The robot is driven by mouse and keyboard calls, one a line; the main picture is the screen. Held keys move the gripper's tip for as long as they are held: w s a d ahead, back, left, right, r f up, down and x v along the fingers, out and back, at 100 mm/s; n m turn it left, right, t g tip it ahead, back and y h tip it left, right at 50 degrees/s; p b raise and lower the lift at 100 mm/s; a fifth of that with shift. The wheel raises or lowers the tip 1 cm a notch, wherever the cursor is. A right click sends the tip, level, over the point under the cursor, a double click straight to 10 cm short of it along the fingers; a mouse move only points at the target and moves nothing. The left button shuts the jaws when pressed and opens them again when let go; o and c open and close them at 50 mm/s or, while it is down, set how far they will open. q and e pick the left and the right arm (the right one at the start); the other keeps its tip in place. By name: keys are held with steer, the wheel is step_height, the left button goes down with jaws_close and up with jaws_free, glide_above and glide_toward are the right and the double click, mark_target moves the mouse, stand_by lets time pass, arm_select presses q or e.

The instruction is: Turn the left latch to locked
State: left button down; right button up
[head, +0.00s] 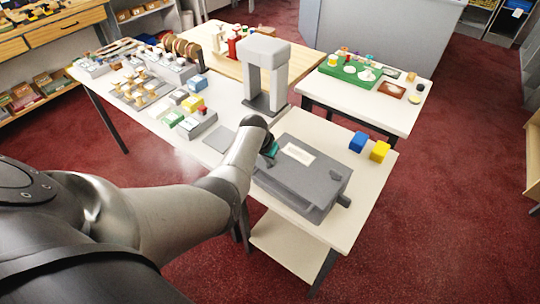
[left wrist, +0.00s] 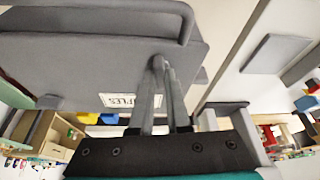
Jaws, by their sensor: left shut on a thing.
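The grey case (head: 305,172) with a white label lies closed on the near end of the white counter. My left gripper (head: 268,156) is at its left side, with the fingertips mostly hidden by my arm. In the left wrist view the case (left wrist: 70,55) appears close up, with its handle (left wrist: 120,6) at the top edge. There my left gripper (left wrist: 160,72) is shut on a small grey knob-like piece (left wrist: 157,61), which I take for the left latch. The fingers cover most of it, so its turn angle cannot be told. My right gripper is not in view.
A blue block (head: 357,141) and a yellow block (head: 379,151) stand right of the case. A grey arch-shaped stand (head: 266,70) rises behind it. Trays with samples (head: 143,90) fill the counter's left part. A side table (head: 400,115) stands at the right.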

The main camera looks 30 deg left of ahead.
arm_select(q)
steer(key=shift+a+m+h, duration=0.1)
steer(key=shift+m+h, duration=0.4)
steer(key=shift+m, duration=0.6)
steer(key=c, duration=0.9)
jaws_free()
steer(key=shift+s+r+p, duration=0.1)
steer(key=shift+r+p, duration=0.2)
steer(key=shift+r, duration=0.1)
steer(key=shift+p+v, duration=2.2)
steer(key=shift+v, duration=5)
